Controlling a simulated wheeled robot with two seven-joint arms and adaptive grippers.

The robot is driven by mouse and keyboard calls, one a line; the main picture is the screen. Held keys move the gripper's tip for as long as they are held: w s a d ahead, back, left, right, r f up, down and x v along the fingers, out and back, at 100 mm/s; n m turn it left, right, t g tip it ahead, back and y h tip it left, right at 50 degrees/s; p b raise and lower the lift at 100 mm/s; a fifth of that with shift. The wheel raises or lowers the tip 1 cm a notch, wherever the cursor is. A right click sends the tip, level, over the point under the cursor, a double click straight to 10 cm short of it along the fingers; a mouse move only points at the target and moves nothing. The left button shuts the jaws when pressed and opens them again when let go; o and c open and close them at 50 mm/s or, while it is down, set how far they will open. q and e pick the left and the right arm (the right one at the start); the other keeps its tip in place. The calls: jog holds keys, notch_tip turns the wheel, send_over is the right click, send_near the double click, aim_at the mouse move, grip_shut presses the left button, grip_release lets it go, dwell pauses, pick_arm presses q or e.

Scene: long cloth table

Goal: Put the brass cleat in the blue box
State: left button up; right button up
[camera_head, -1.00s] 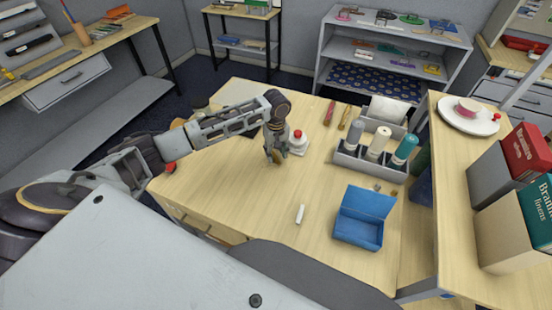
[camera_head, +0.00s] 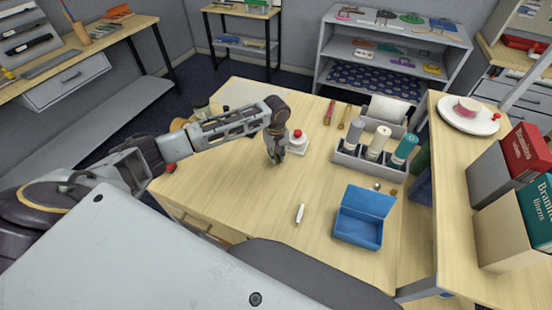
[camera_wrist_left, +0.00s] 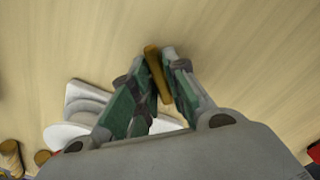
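The brass cleat (camera_wrist_left: 158,74) shows in the left wrist view as a narrow brass-coloured bar between the fingertips of my left gripper (camera_wrist_left: 160,68). The fingers touch it on both sides, and part of it is hidden by them. In the head view my left gripper (camera_head: 276,160) points down over the table, beside a white base with a red button; the cleat cannot be made out there. I cannot tell how far it is above the table. The blue box (camera_head: 357,231) stands open at the front right, its lid tilted back. My right gripper is not in view.
The white base with a red button (camera_head: 298,143) is close to the right of my left gripper. A grey bottle caddy (camera_head: 367,165) stands beyond. A small white object (camera_head: 300,214) lies between gripper and box. Small round items (camera_head: 393,191) lie behind the box. The table's front left is clear.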

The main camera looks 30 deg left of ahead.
pick_arm(q)
grip_shut()
jog(key=shift+r, duration=0.1)
notch_tip(320, 180, up, 10)
jog(key=shift+b, duration=0.35)
dwell(0.7)
jog(key=shift+d, duration=0.15)
